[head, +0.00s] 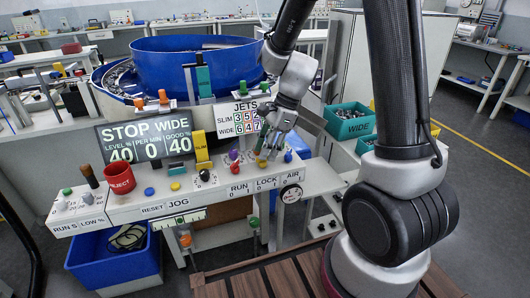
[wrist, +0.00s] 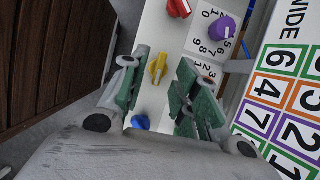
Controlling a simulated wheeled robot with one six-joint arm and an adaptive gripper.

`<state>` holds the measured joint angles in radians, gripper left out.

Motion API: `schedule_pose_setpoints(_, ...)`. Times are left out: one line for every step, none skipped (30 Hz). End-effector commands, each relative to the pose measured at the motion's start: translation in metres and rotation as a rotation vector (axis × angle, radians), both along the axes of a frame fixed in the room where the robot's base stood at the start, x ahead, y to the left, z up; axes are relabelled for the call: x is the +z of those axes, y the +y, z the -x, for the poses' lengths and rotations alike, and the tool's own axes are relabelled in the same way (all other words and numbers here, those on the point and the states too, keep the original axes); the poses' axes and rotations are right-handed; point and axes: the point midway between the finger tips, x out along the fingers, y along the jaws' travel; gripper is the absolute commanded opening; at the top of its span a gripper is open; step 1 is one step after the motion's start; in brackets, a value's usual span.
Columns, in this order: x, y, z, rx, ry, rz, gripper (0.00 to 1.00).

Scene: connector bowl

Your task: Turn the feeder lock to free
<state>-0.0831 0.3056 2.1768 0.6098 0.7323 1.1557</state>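The LOCK label (head: 266,183) is on the front of the white control panel, between RUN and AIR. A yellow knob (head: 262,161) sits above it, partly hidden by my gripper (head: 272,143) in the head view. In the wrist view the yellow knob (wrist: 158,68) shows between the two green-padded fingers of my gripper (wrist: 160,92), with gaps on both sides. The fingers are open and do not appear to touch the knob. The knob's bar runs roughly up and down in the wrist view.
A red knob (wrist: 179,8), a purple knob (wrist: 222,27) and a blue knob (wrist: 140,122) flank the yellow one. The numbered JETS board (head: 241,117) stands behind the panel.

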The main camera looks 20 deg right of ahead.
Motion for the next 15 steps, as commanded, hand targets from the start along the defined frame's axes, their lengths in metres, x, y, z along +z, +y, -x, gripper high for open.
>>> schedule_pose_setpoints(-0.0057, 0.002, 0.0006, 0.001, 0.002, 0.0, 0.3)
schedule_pose_setpoints(-0.008, 0.0029, 0.0005, 0.001, 0.002, 0.001, 0.3)
schedule_pose_setpoints(-0.0103, 0.0038, 0.0006, 0.0, 0.001, 0.001, 0.3)
schedule_pose_setpoints(-0.0115, 0.0043, 0.0006, 0.0, 0.001, 0.001, 0.3)
schedule_pose_setpoints(-0.0125, 0.0048, 0.0006, 0.0, 0.001, 0.001, 0.3)
schedule_pose_setpoints(-0.0132, 0.0052, 0.0006, 0.0, 0.001, 0.001, 0.3)
schedule_pose_setpoints(-0.0135, 0.0053, 0.0006, 0.0, 0.0, 0.001, 0.3)
schedule_pose_setpoints(-0.0136, 0.0053, 0.0005, 0.0, 0.0, 0.001, 0.3)
schedule_pose_setpoints(-0.0135, 0.0053, 0.0005, 0.001, 0.0, 0.001, 0.3)
schedule_pose_setpoints(-0.0135, 0.0053, 0.0005, 0.001, 0.0, 0.001, 0.3)
schedule_pose_setpoints(-0.0134, 0.0052, 0.0005, 0.001, 0.0, 0.001, 0.3)
schedule_pose_setpoints(-0.0134, 0.0052, 0.0005, 0.001, 0.0, 0.001, 0.3)
schedule_pose_setpoints(-0.0133, 0.0052, 0.0005, 0.001, 0.0, 0.001, 0.27)
schedule_pose_setpoints(-0.0133, 0.0052, 0.0004, 0.001, 0.0, 0.001, 0.21)
schedule_pose_setpoints(-0.0133, 0.0052, 0.0004, 0.001, 0.0, 0.001, 0.14)
